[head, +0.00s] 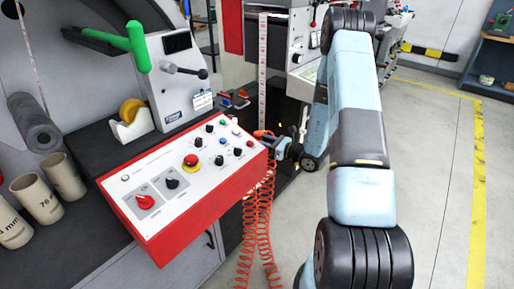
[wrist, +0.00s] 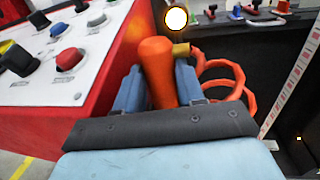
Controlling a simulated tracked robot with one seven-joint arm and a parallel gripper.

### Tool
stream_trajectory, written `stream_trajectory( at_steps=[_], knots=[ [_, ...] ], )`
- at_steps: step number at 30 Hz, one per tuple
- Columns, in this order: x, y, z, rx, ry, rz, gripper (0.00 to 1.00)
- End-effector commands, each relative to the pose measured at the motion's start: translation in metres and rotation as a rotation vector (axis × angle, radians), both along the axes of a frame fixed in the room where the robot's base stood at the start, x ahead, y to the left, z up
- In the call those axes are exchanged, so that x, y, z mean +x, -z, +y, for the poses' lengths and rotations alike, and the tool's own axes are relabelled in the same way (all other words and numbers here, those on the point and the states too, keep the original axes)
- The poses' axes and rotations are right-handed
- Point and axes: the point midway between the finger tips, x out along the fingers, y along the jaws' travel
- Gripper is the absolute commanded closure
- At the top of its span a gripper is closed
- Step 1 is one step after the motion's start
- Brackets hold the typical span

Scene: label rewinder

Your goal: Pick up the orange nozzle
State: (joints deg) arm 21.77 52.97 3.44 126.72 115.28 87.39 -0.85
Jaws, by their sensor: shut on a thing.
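The orange nozzle (wrist: 157,70) stands between the two blue fingers of my gripper (wrist: 157,88) in the wrist view. The fingers are shut on it from both sides, and its rounded orange top rises above them. A brass-coloured fitting (wrist: 181,50) shows at its right, beside an orange coiled hose (wrist: 232,75). In the head view my gripper (head: 268,136) is at the right end of the red control box, with a bit of orange at its tip. The nozzle's lower part is hidden by my gripper.
The red control box (head: 200,215), with knobs and an emergency stop, is close at the left of my gripper. The orange coiled hose (head: 262,225) hangs below it. A white ruler strip (head: 262,70) stands behind. Open floor (head: 425,170) lies to the right.

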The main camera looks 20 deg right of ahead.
Motion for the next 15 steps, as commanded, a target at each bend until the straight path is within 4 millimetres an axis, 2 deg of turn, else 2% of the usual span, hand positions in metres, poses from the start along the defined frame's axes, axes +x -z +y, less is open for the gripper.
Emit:
stream_trajectory(
  at_steps=[8, 15],
  knots=[
    [0.000, -0.005, 0.000, -0.001, 0.000, -0.001, 0.98],
    [0.000, -0.036, 0.000, -0.002, 0.000, -0.004, 0.98]
  ],
)
